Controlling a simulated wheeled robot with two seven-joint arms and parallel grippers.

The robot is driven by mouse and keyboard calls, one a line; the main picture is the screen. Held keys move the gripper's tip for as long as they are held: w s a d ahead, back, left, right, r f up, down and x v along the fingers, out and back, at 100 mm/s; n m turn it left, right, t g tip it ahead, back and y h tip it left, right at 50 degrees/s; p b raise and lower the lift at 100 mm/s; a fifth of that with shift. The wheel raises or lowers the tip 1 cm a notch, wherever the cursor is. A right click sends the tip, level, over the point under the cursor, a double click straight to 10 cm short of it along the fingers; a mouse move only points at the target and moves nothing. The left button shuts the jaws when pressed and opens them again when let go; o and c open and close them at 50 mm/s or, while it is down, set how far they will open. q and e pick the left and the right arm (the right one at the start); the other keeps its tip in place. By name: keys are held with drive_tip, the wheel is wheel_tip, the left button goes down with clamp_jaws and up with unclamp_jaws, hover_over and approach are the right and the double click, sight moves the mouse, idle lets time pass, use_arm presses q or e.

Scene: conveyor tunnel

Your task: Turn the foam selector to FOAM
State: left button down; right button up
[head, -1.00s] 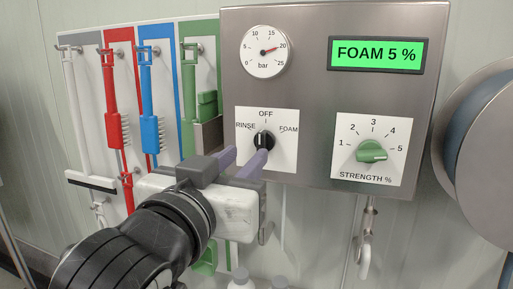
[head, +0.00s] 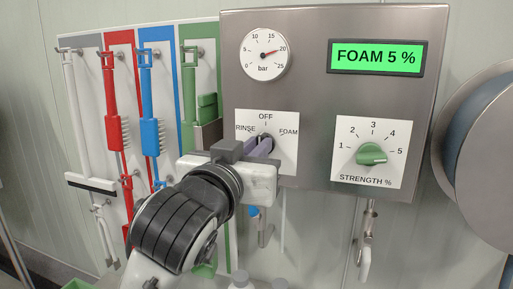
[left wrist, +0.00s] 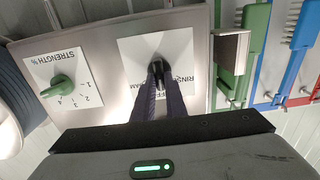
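The foam selector is a black knob (head: 266,138) on a white plate (head: 287,163) marked RINSE, OFF and FOAM. My left gripper (head: 258,147) reaches it from the lower left, its two purple fingers close together at the knob. In the left wrist view the knob (left wrist: 158,70) shows dark between the fingertips (left wrist: 159,78), which are shut on it. The fingers hide much of the knob, so I cannot tell exactly where its pointer stands. The display (head: 376,55) reads FOAM 5 %. My right gripper is not in view.
A green strength knob (head: 371,154) sits right of the selector on the steel panel (head: 330,100). A pressure gauge (head: 266,54) is above. Coloured brushes hang at the left, including a blue one (head: 150,110). A hose reel (head: 485,140) stands at the right.

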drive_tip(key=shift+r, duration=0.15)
use_arm(q)
drive_tip(key=shift+s+d+f+m+p, duration=0.1)
drive_tip(key=shift+d+m+p, duration=0.05)
drive_tip(key=shift+m+p, duration=2.9)
drive_tip(key=shift+d+f+m+p, duration=0.1)
drive_tip(key=shift+d+m+p, duration=0.05)
drive_tip(key=shift+m+p, duration=2.85)
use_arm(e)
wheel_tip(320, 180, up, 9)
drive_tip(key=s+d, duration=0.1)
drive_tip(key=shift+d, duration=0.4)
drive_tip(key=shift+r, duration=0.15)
use_arm(q)
drive_tip(key=c, duration=1.8)
unclamp_jaws()
drive_tip(key=shift+s, duration=0.1)
